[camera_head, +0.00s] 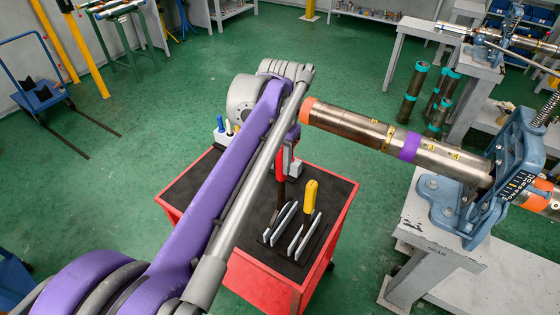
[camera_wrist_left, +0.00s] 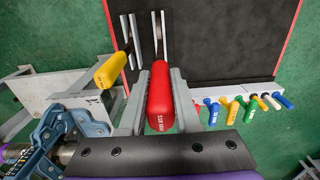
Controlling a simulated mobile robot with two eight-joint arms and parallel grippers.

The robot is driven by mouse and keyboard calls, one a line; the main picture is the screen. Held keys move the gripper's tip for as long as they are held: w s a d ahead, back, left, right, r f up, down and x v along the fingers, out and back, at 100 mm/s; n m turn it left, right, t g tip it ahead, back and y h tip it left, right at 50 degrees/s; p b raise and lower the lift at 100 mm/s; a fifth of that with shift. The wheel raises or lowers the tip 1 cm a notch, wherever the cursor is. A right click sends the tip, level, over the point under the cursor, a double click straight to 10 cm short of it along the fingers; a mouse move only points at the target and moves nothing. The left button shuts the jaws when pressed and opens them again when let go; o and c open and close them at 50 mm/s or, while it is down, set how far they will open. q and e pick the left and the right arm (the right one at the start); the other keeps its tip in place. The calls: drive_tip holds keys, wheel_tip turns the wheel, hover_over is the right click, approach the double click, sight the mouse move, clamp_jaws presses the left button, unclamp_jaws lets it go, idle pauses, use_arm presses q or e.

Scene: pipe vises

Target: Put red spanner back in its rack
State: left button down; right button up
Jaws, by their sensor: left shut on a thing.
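My left gripper (camera_wrist_left: 161,82) is shut on the red handle of the red spanner (camera_wrist_left: 160,100), one finger on each side. In the head view, the red spanner (camera_head: 281,164) hangs handle up below my left wrist, over the cart, partly hidden by my arm. Its lower end is close to the rack (camera_head: 293,240), a set of upright grey plates on the cart's black top. I cannot tell whether it is inside a slot. The rack also shows in the wrist view (camera_wrist_left: 135,38). A yellow-handled spanner (camera_head: 310,194) stands in the rack. My right gripper is out of view.
The red cart (camera_head: 271,290) has a black top. A holder with several coloured screwdrivers (camera_wrist_left: 245,102) lines one cart edge. A bench with a blue vise (camera_head: 465,195) stands at the right, clamping a metal pipe (camera_head: 345,122) that reaches over towards the cart. Green floor is open at left.

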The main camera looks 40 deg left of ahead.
sight(280, 147)
use_arm(q)
drive_tip(key=shift+f, duration=0.15)
idle(0.4)
drive_tip(key=shift+f, duration=0.45)
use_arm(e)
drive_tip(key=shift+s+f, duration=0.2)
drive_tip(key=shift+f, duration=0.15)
use_arm(q)
drive_tip(key=shift+f+b, duration=1.8)
drive_tip(key=shift+f, duration=1.35)
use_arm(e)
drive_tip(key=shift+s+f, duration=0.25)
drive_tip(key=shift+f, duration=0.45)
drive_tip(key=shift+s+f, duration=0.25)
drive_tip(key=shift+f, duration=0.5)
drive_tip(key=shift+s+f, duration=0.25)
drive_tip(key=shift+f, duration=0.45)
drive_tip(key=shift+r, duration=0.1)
use_arm(q)
drive_tip(key=c, duration=0.5)
unclamp_jaws()
drive_tip(key=shift+c, duration=0.2)
wheel_tip(280, 147, up, 11)
drive_tip(key=shift+f+p, duration=0.1)
drive_tip(key=shift+p, duration=0.35)
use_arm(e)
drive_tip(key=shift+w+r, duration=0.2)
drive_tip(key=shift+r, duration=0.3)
